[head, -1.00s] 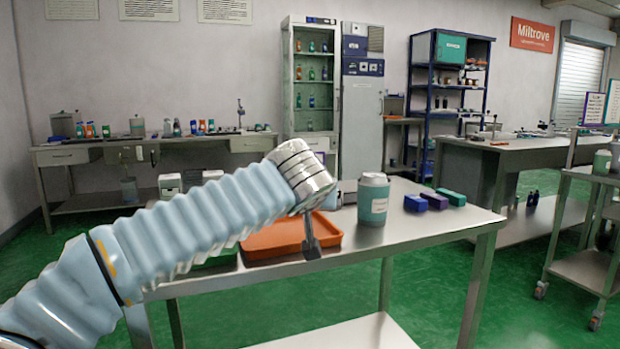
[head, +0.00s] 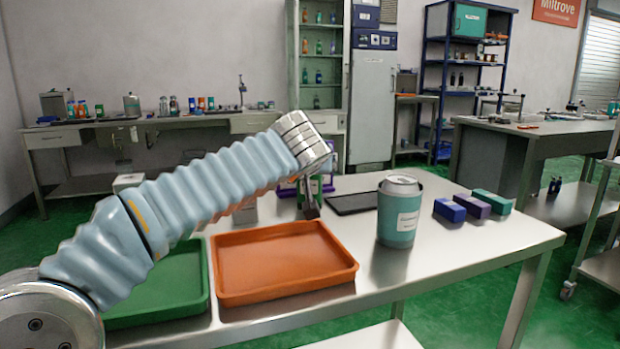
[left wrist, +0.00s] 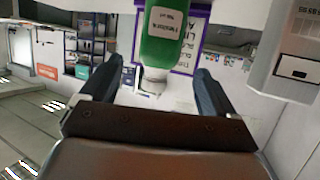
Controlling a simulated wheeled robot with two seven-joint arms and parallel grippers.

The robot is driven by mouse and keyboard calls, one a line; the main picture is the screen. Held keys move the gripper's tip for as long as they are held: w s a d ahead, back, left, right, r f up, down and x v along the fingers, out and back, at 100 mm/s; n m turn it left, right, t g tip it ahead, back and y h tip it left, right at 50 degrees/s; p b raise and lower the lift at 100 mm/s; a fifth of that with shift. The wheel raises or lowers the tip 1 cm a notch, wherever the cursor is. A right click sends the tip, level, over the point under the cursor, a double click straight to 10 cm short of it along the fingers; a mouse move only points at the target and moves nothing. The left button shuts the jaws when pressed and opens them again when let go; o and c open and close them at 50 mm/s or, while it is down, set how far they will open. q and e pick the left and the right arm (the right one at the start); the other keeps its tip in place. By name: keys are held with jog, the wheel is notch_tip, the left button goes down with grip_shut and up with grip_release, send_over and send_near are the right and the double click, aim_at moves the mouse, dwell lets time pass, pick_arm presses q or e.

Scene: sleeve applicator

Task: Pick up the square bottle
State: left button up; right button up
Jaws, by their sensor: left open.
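A green bottle (left wrist: 163,38) with a white label and a pale cap shows in the left wrist view, upside down in that picture. It lies beyond the fingertips, roughly between their lines and apart from both. My left gripper (left wrist: 152,82) is open and empty. In the head view my left gripper (head: 310,210) points down at the back of the table, behind the orange tray. A bit of green (head: 316,186) shows just behind it, mostly hidden by the gripper. I cannot tell the bottle's cross-section. My right gripper is not in view.
An orange tray (head: 285,297) and a green tray (head: 195,300) lie on the metal table (head: 440,245). A teal canister (head: 398,215), a dark flat pad (head: 352,203) and small blue, purple and green boxes stand right. A purple-framed sign (left wrist: 188,58) is behind the bottle; a grey box (left wrist: 290,65) is beside it.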

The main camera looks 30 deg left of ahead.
pick_arm(q)
jog(key=x, duration=0.4)
jog(key=p+x, duration=0.1)
jog(key=x, duration=0.3)
jog(key=shift+s+f, duration=0.1)
jog(key=shift+f, duration=0.15)
jog(key=shift+d, duration=0.1)
jog(key=c, duration=1.2)
jog(key=shift+r, duration=0.15)
jog(key=shift+c, duration=1.2)
